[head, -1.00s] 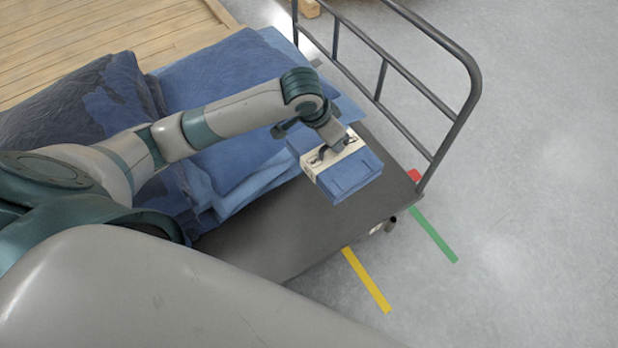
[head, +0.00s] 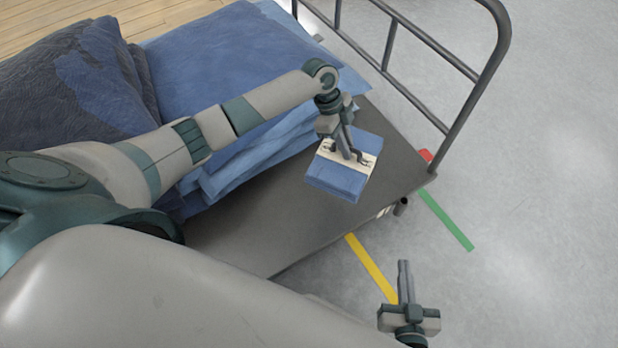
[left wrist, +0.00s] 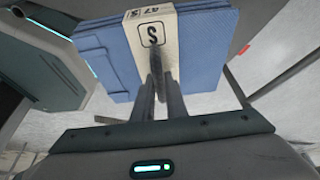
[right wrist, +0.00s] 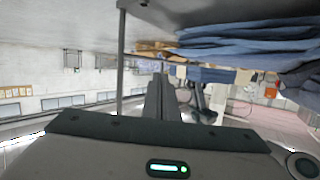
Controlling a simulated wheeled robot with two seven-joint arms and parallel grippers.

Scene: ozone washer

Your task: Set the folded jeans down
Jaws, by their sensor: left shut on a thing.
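The folded jeans (head: 338,180) are a flat blue bundle with a cream paper band marked S, also in the left wrist view (left wrist: 205,48). My left gripper (head: 350,156) is shut on the jeans at the band; its two fingers meet the band in the left wrist view (left wrist: 160,75). The bundle is over the bare part of the dark cart deck (head: 285,220), near its railed end. I cannot tell whether it touches the deck. My right gripper (head: 405,270) is empty, its fingers together, low beside the cart; they also show in the right wrist view (right wrist: 160,90).
Large stacks of blue and dark denim (head: 235,60) fill the left of the deck, close beside my left arm. A grey metal rail (head: 480,100) rises at the cart's right end. Yellow (head: 368,265) and green (head: 445,220) tape lies on the open grey floor.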

